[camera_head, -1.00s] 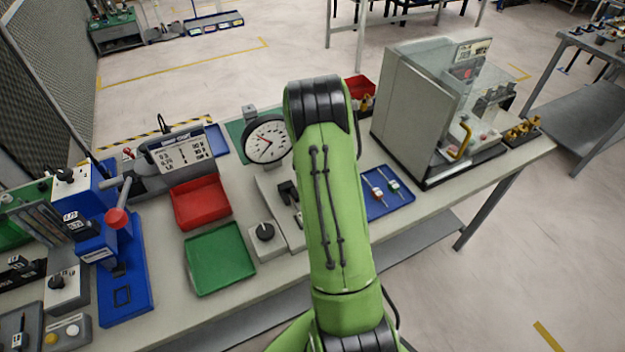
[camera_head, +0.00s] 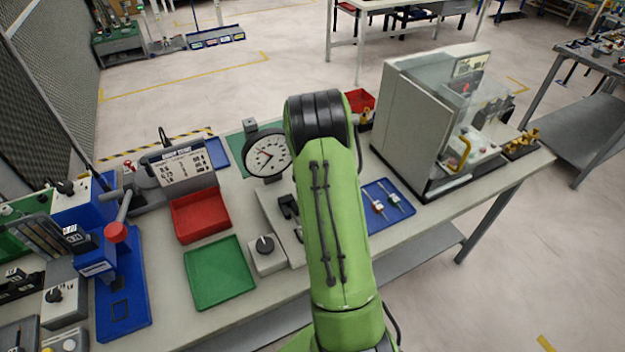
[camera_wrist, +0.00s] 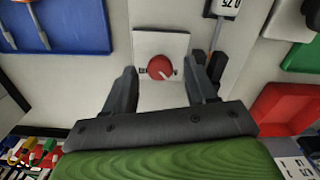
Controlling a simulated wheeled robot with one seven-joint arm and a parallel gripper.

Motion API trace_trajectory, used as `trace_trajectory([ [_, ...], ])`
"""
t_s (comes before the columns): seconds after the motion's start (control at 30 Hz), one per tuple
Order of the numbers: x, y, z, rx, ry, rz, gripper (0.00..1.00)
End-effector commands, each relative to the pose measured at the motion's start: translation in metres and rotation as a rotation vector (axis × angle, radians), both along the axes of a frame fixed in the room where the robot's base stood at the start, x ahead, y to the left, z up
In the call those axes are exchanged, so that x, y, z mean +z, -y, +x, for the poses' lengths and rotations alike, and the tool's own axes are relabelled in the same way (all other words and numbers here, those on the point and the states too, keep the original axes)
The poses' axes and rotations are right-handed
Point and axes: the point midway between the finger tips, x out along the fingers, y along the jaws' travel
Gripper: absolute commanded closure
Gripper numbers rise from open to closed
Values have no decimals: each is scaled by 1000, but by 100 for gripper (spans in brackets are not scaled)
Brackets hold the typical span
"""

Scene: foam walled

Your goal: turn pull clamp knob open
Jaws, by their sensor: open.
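A red round knob (camera_wrist: 160,67) with a white pointer mark sits on a pale square plate (camera_wrist: 147,43) in the wrist view. My gripper (camera_wrist: 160,76) is open, with one dark finger on each side of the knob in the picture. I see no finger clearly touching it, and cannot tell the height gap. In the head view my green arm hides this knob and my gripper. The grey fixture base (camera_head: 275,212) beside the arm shows partly, with a black clamp-like part (camera_head: 288,205) on it.
A dial gauge (camera_head: 268,154) stands behind the fixture. A black knob on a grey box (camera_head: 265,246), a green tray (camera_head: 219,272) and a red tray (camera_head: 200,214) lie to the left. A blue tray with tools (camera_head: 388,205) and a glass-fronted machine (camera_head: 418,115) are to the right.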

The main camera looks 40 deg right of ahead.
Motion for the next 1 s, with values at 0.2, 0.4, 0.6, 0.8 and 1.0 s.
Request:
trace_trajectory([
  [0.2, 58, 1, 1, 1, 7, -4, 43],
  [0.4, 114, 1, 1, 0, 6, -4, 43],
  [0.6, 146, 0, 0, 1, 3, -2, 43],
  [0.8, 151, 0, 0, 1, 1, -1, 43],
  [1.0, 150, 0, 0, 1, 1, -1, 43],
])
